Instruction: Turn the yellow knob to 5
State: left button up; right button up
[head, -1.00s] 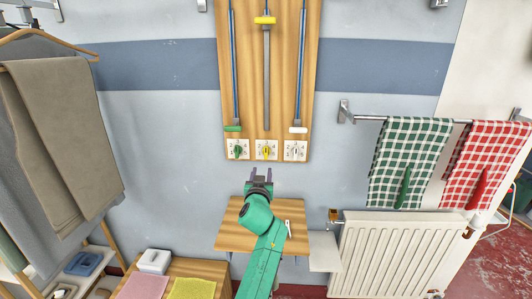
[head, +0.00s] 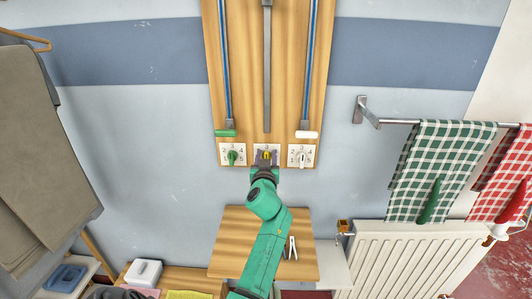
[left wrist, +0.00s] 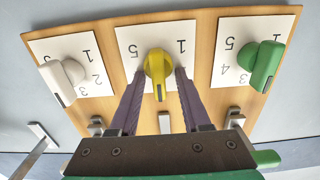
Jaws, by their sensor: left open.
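The yellow knob (head: 267,155) sits on the middle white dial card of the wooden board, between the green knob (head: 233,155) and the white knob (head: 301,156). In the left wrist view the yellow knob (left wrist: 157,66) has its dark pointer end toward the picture's bottom, away from the 5 at left and the 1 at right. My left gripper (head: 267,158) is at the knob. Its purple fingers (left wrist: 160,75) are open, one on each side of the knob; whether they touch it I cannot tell. My right gripper is out of view.
The wooden board (head: 288,70) carries vertical rods above the dials. A small wooden shelf (head: 232,240) with a clothespin (head: 291,248) is below. A towel rail (head: 395,121) and radiator (head: 420,255) stand at right.

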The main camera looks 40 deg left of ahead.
pick_arm(q)
jog(key=shift+d, duration=0.1)
jog(key=shift+s, duration=0.1)
grip_shut()
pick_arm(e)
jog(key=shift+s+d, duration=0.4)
pick_arm(q)
jog(key=shift+m, duration=0.3)
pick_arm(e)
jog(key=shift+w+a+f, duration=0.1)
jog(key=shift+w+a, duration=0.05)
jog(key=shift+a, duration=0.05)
